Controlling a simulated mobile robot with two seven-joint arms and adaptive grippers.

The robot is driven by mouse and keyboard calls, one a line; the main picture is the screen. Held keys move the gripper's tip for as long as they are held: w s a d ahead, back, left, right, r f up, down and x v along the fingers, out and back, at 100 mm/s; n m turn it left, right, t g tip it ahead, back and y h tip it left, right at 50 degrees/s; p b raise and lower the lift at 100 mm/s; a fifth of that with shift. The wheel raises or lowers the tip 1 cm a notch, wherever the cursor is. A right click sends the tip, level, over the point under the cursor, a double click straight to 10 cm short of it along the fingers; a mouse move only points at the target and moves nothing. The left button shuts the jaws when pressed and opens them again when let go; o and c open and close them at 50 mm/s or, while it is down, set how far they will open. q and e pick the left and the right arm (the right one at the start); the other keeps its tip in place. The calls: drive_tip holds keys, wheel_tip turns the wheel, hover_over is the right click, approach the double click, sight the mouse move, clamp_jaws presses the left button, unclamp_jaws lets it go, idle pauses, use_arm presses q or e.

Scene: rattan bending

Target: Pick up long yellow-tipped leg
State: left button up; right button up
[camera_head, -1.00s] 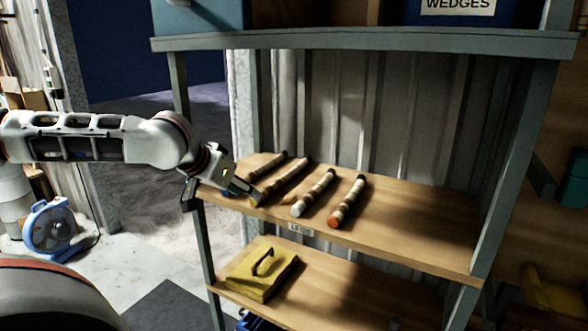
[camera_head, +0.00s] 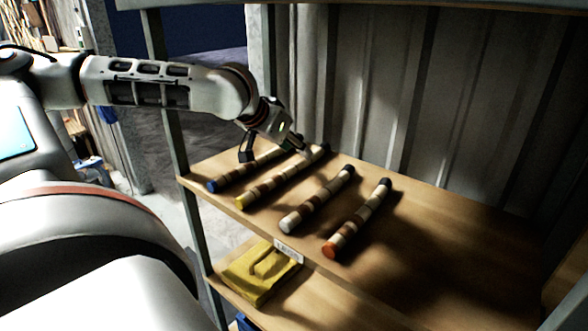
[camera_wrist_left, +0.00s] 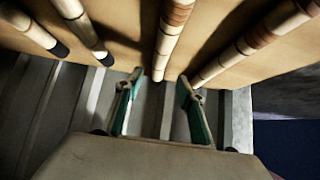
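The long yellow-tipped leg (camera_head: 280,177) lies on the wooden shelf, its yellow end (camera_head: 241,203) toward the front edge. It is banded in cream and brown. My left gripper (camera_head: 276,153) is above the far part of this leg, its fingers apart. In the left wrist view the gripper (camera_wrist_left: 160,80) is open, and the leg's dark far end (camera_wrist_left: 172,35) appears between the two teal-lined fingers, with a gap on each side. I cannot tell how far above the leg the fingertips are. My right gripper is not in view.
The blue-tipped leg (camera_head: 233,178) lies close on the left. The white-tipped leg (camera_head: 318,199) and orange-tipped leg (camera_head: 357,218) lie to the right. The wooden shelf (camera_head: 440,235) is clear at the right.

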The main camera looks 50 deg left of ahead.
sight(300, 160)
use_arm(q)
drive_tip(key=shift+x, duration=3.1)
drive_tip(key=shift+s+d, duration=0.1)
drive_tip(key=shift+s, duration=0.05)
clamp_jaws()
